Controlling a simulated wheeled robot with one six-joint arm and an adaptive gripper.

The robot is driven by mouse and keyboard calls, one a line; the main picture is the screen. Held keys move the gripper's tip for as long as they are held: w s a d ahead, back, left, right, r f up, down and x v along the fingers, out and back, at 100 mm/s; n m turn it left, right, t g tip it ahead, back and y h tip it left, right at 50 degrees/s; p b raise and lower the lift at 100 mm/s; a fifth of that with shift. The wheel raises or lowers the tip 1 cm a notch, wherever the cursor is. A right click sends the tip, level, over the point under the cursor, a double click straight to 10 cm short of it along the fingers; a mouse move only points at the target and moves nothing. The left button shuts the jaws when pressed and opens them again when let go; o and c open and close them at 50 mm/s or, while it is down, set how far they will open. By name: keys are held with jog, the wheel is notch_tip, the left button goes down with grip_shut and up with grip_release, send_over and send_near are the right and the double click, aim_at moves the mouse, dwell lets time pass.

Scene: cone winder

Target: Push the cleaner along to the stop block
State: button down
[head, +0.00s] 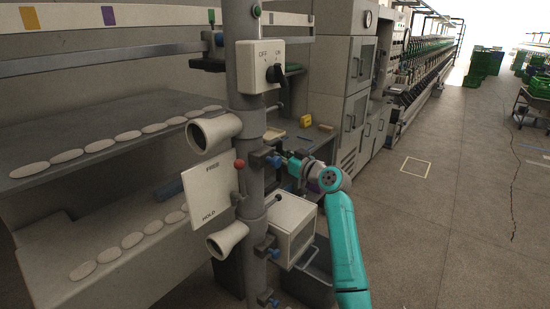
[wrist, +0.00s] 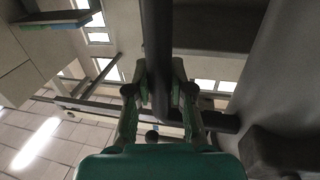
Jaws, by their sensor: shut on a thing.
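What looks like the cleaner is a tall grey column (head: 252,205) with two cream nozzles (head: 213,132) and a white FREE/HOLD plate (head: 205,195). A red knob (head: 239,164) sits near the FREE end of the plate. My gripper (head: 282,161) is at the column's right side, beside a blue clamp. In the wrist view my gripper (wrist: 160,88) is shut on a dark bar (wrist: 157,40) that runs between its fingers. How the bar joins the column is hidden in the head view. I cannot make out the stop block for certain.
An OFF/ON switch box (head: 260,65) is on the upper column. A grey rail (head: 120,55) runs to the left. Shelves with pale discs (head: 100,146) stand behind. A cream box (head: 291,230) hangs low beside the column. The floor (head: 440,220) to the right is mostly clear.

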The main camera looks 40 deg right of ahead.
dwell(0.3)
jog(key=c, duration=1)
grip_release()
jog(key=s, duration=0.4)
jog(key=s+d, duration=0.1)
jog(key=s, duration=0.7)
jog(key=shift+d, duration=0.2)
